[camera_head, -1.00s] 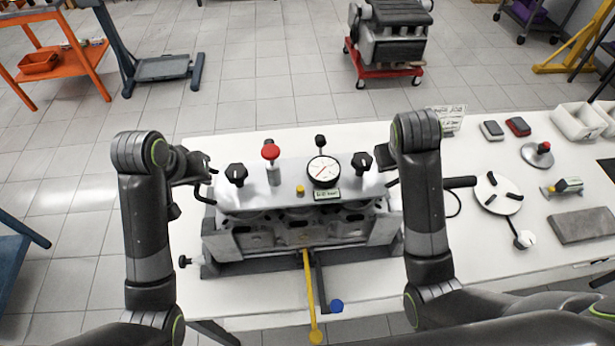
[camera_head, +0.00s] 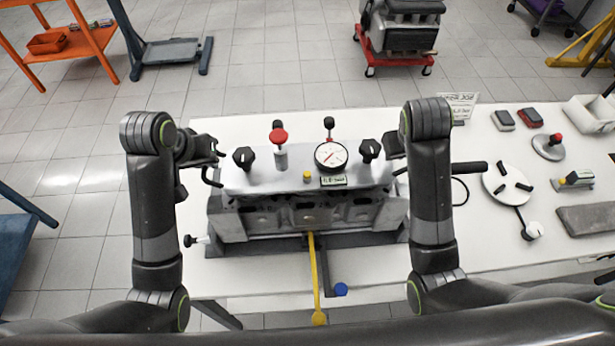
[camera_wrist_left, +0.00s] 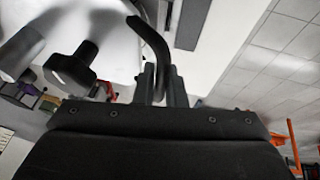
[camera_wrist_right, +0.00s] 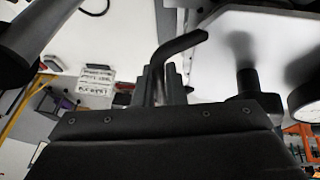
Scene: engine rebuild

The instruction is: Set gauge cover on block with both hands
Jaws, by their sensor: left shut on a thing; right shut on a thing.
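The gauge cover (camera_head: 300,178) is a pale metal plate with a round white dial, a red-topped post and black knobs. It lies level over the grey engine block (camera_head: 262,222); I cannot tell whether they touch or a thin gap remains. My left gripper (camera_head: 212,160) is shut on the cover's left black handle, which shows in the left wrist view (camera_wrist_left: 150,38). My right gripper (camera_head: 397,172) is shut on the right black handle, seen in the right wrist view (camera_wrist_right: 186,42). The cover hides the block's top face.
The block stands on a white table (camera_head: 450,245). A yellow lever (camera_head: 318,285) and a blue-ended bar (camera_head: 341,289) stick out at its front. To the right lie a round white plate (camera_head: 495,190), a dark grey slab (camera_head: 590,220) and white bins (camera_head: 585,115).

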